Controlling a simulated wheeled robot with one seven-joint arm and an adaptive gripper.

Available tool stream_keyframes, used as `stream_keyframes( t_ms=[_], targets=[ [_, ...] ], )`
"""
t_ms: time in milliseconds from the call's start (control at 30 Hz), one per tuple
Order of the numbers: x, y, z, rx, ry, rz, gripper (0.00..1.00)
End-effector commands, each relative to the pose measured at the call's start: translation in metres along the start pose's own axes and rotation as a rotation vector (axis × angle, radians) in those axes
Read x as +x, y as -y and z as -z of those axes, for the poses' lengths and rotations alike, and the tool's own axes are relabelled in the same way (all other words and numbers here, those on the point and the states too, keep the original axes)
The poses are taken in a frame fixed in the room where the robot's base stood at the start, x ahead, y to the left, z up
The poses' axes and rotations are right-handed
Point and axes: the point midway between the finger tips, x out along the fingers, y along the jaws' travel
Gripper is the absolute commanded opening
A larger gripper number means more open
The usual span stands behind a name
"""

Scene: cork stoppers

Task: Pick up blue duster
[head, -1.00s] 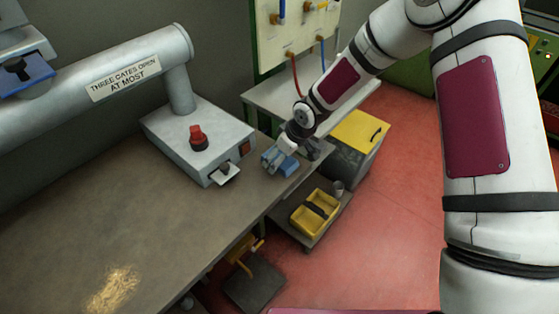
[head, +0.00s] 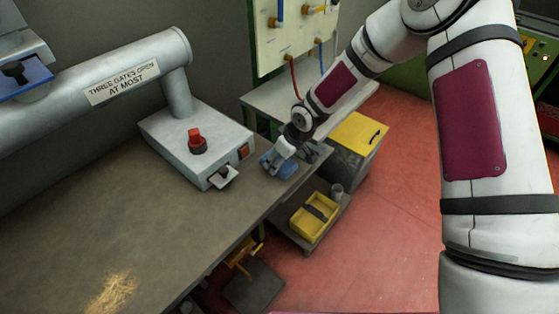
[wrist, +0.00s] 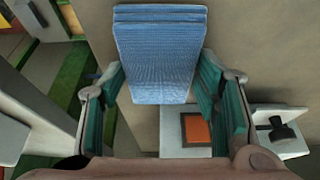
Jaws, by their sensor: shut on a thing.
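The blue duster (head: 279,164) is a folded blue cloth at the right end of the grey bench, by the grey control box. It fills the upper middle of the wrist view (wrist: 160,55), between the two green-padded fingers. My gripper (head: 285,155) is at the duster in the head view, partly hiding it. In the wrist view my gripper (wrist: 163,85) is shut on the duster, with one finger at each side of its near end. I cannot tell whether the duster is clear of the bench top.
The control box (head: 198,142) with a red knob stands left of the duster, with a small switch plate at its front. A yellow tray (head: 314,215) sits lower right.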

Motion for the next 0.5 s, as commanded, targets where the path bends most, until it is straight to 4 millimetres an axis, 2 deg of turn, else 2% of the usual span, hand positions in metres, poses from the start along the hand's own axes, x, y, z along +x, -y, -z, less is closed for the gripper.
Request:
stream_keyframes(
  t_ms=[267, 500],
  targets=[
    [-0.030, -0.002, 0.013, 0.000, -0.004, -0.004, 0.33],
    [-0.049, 0.040, -0.023, -0.004, 0.003, -0.001, 0.33]
  ],
)
